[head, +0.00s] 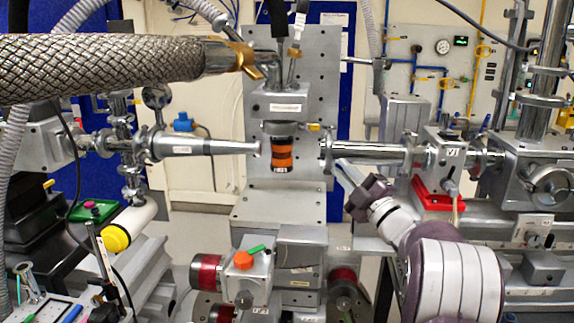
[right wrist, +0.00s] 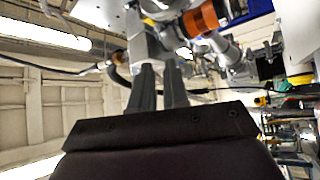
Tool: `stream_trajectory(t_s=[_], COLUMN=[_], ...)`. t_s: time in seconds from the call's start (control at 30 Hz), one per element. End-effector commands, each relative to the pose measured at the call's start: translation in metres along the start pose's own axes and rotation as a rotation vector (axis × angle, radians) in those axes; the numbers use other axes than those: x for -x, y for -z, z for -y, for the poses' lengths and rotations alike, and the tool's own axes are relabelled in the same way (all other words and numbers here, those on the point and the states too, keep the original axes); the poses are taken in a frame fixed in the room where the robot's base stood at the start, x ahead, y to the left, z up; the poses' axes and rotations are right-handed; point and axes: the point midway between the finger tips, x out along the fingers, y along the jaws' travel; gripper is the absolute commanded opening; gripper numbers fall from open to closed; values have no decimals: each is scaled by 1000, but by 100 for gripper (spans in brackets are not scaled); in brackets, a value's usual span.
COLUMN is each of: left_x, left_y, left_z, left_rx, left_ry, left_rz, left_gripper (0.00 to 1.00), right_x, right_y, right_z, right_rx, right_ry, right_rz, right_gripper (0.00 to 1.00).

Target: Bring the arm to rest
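My right arm rises from the lower right of the head view, white and purple. Its right gripper (head: 338,172) points up and left, just below the beam pipe on the right (head: 375,154). In the right wrist view its two dark fingers (right wrist: 160,75) stand apart with a narrow empty gap, so it is open. The orange and black cylinder (head: 282,155) hangs under the central grey mount, left of the fingertips and apart from them in the head view. It also shows at the top of the right wrist view (right wrist: 205,18). My left gripper is not in view.
A braided metal hose (head: 110,68) crosses the upper left. A tapered nozzle (head: 205,147) points at the cylinder from the left. A red tray (head: 437,197) and a grey valve block (head: 447,150) lie right of my wrist. A motor stage (head: 252,278) with an orange cap stands below.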

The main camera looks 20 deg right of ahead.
Motion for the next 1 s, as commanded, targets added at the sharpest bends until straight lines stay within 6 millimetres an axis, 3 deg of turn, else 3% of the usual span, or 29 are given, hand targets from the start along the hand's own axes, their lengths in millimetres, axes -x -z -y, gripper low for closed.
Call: stream_trajectory(t_s=[0.17,0.27,0.33,0.4,0.47,0.5,0.57,0.6,0.73,0.8,0.87,1.0], left_x=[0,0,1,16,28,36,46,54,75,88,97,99], left_y=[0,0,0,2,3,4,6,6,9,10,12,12], left_z=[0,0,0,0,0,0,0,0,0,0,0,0], left_rx=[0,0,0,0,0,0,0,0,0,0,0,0], left_ry=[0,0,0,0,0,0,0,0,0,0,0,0], left_rz=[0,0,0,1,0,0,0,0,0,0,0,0], left_gripper=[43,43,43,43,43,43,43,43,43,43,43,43], right_x=[0,12,43,85,122,147,182,203,258,272,270,262], right_y=[-6,-48,-89,-98,-76,-52,-9,22,114,153,177,192], right_z=[3,20,47,94,137,161,190,203,221,220,217,222], right_rx=[-23,-132,-287,-519,-689,-777,-877,-924,-979,-963,-931,-891], right_ry=[12,49,84,163,254,321,427,499,722,823,886,941], right_rz=[30,244,522,866,1114,1253,1435,1538,1757,1781,1736,1676], right_gripper=[15,15,15,15,15,15,15,15,15,15,15,15])
